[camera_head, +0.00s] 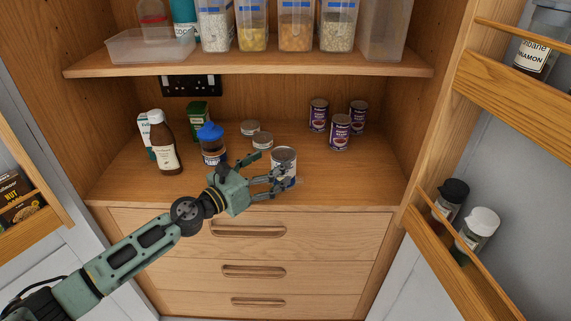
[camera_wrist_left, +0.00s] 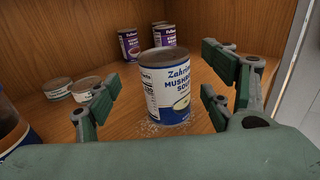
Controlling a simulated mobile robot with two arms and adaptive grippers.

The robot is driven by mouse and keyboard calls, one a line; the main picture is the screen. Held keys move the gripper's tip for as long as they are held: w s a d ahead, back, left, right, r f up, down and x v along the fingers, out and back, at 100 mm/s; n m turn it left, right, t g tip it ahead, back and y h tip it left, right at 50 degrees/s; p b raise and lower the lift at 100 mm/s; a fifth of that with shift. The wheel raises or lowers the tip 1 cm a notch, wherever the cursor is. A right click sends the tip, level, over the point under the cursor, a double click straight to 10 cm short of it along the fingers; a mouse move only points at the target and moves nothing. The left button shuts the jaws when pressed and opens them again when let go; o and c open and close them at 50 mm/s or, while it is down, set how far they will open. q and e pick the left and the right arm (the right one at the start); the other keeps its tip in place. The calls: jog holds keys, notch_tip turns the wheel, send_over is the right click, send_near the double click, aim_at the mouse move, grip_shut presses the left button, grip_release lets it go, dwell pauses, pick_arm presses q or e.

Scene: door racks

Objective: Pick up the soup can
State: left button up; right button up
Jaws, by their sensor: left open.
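The soup can (camera_head: 284,162) has a blue and white label and stands upright near the front edge of the cupboard's lower shelf. In the left wrist view the can (camera_wrist_left: 165,88) shows "Mushroom Soup" on its label and stands between my spread fingers. My left gripper (camera_head: 276,177) is open in front of the can, with its fingers partly covering the can's lower part. In the left wrist view the left gripper (camera_wrist_left: 165,90) shows a finger to each side, with gaps visible between the fingers and the can. My right gripper is not in view.
Purple-labelled cans (camera_head: 340,132) stand behind to the right. Two low tins (camera_head: 262,140), a blue-lidded jar (camera_head: 211,138) and a brown bottle (camera_head: 163,145) stand to the left. An upper shelf (camera_head: 250,69) holds containers. Open door racks (camera_head: 470,250) flank the cupboard.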

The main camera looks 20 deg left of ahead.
aim_at(284, 160)
pick_arm(q)
jog(key=x, duration=0.4)
jog(key=shift+s+d+f+p, duration=0.2)
jog(key=shift+d+f+p, duration=0.05)
jog(key=shift+p, duration=0.1)
jog(key=shift+w+d+f, duration=0.15)
jog(key=shift+w+d, duration=0.1)
jog(key=shift+w, duration=0.3)
jog(key=shift+c, duration=1.4)
jog(key=c, duration=1.3)
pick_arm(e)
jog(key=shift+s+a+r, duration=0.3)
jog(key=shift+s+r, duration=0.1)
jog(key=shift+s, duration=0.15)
